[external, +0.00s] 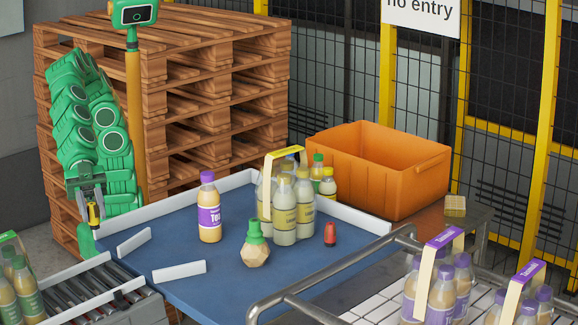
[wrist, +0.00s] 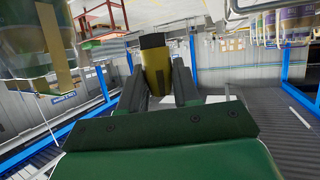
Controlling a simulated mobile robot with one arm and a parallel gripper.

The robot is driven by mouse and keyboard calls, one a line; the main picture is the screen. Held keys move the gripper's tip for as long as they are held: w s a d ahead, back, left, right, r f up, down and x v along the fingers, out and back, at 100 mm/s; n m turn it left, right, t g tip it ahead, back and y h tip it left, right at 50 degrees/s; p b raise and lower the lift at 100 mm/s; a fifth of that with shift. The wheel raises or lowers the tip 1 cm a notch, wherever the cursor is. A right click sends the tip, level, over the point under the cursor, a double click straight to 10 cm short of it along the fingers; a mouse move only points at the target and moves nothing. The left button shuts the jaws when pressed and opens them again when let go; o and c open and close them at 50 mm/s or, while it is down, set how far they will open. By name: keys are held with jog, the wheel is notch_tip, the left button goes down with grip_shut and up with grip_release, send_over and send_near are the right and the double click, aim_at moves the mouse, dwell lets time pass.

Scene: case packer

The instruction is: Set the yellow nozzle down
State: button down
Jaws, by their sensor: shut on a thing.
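My gripper (external: 92,205) hangs at the left in the external view, with its fingers pointing down. It is shut on the yellow nozzle (external: 94,217), which has a dark end and sits between the fingers. The nozzle stands off the left edge of the blue table (external: 230,268), apart from the tabletop in the picture. In the wrist view the yellow nozzle (wrist: 156,66) with its black tip shows between the two dark fingers (wrist: 158,85). The part of the nozzle inside the fingers is hidden.
On the blue table stand a purple-capped bottle (external: 209,208), a tan and green faceted piece (external: 255,245), a bottle pack (external: 285,205) and a red piece (external: 330,234). White guides (external: 179,271) lie near the left edge. A roller conveyor (external: 85,291) is at lower left; an orange crate (external: 385,170) stands behind.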

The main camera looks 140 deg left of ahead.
jog(key=w+a+r+n+g+y, duration=0.1)
jog(key=w+a+n+g+y, duration=0.3)
jog(key=a+n+y, duration=0.55)
jog(key=w+a+n+g+y, duration=0.2)
jog(key=w+a+n+y, duration=0.4)
jog(key=a, duration=0.7)
jog(key=shift+n+y, duration=0.45)
jog(key=shift+y, duration=0.2)
jog(key=shift+w+d+f, duration=0.55)
jog(key=shift+w+f, duration=1)
jog(key=shift+w, duration=0.55)
jog(key=shift+w+d+f, duration=0.5)
jog(key=shift+w+f, duration=1.05)
jog(key=shift+w, duration=0.5)
jog(key=shift+w+d+f, duration=0.55)
jog(key=shift+w+f, duration=1)
jog(key=shift+w, duration=0.55)
jog(key=shift+w+f, duration=0.1)
jog(key=shift+f, duration=1.6)
jog(key=shift+w+f, duration=0.1)
jog(key=shift+f, duration=0.55)
jog(key=c, duration=0.8)
grip_release()
